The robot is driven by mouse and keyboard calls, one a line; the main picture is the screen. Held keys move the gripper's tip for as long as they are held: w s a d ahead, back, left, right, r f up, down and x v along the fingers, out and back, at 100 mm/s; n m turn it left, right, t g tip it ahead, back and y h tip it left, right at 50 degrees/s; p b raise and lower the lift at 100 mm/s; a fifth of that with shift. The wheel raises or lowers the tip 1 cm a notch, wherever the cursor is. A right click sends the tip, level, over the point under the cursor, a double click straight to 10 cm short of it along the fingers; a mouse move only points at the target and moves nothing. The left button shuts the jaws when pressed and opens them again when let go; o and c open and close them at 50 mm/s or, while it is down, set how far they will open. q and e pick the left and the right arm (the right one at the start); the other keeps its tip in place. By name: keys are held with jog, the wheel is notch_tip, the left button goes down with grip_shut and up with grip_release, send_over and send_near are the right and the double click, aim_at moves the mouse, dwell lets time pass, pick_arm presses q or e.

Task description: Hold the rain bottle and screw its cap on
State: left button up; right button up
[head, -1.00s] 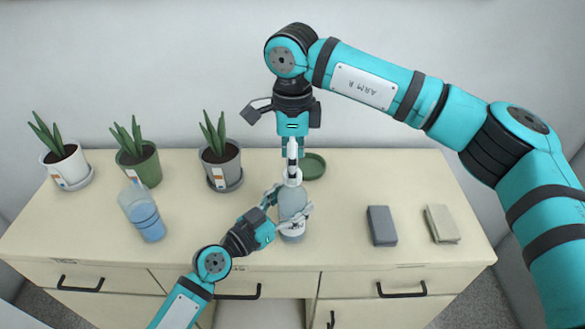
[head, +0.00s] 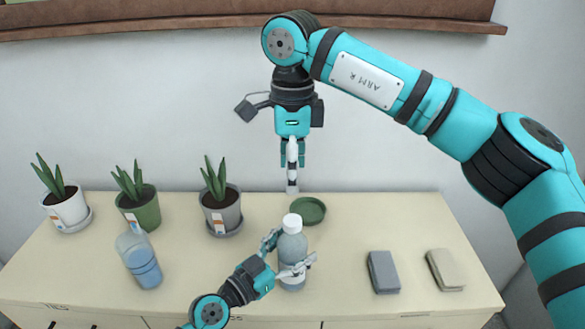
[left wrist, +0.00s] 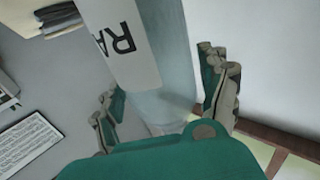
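The rain bottle (head: 291,247), grey-blue and clear with a pale label, stands upright near the counter's front. Its white cap (head: 291,222) sits on its neck; I cannot tell how tight. My left gripper (head: 291,262) is shut around the bottle's body, one finger on each side. In the left wrist view the bottle (left wrist: 165,85) runs between the fingers, with the letters "RA" on its label. My right gripper (head: 292,185) points down above and behind the cap, apart from it. Its fingers show edge-on, so their opening is hidden. No object shows in it.
Three potted plants (head: 140,207) line the back left. A green dish (head: 308,211) lies just behind the bottle. A dark block (head: 383,272) and a beige block (head: 445,270) lie at the right. A brown shelf (head: 150,18) spans the wall.

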pick_arm(q)
jog(key=shift+o, duration=0.9)
jog(key=v, duration=1.2)
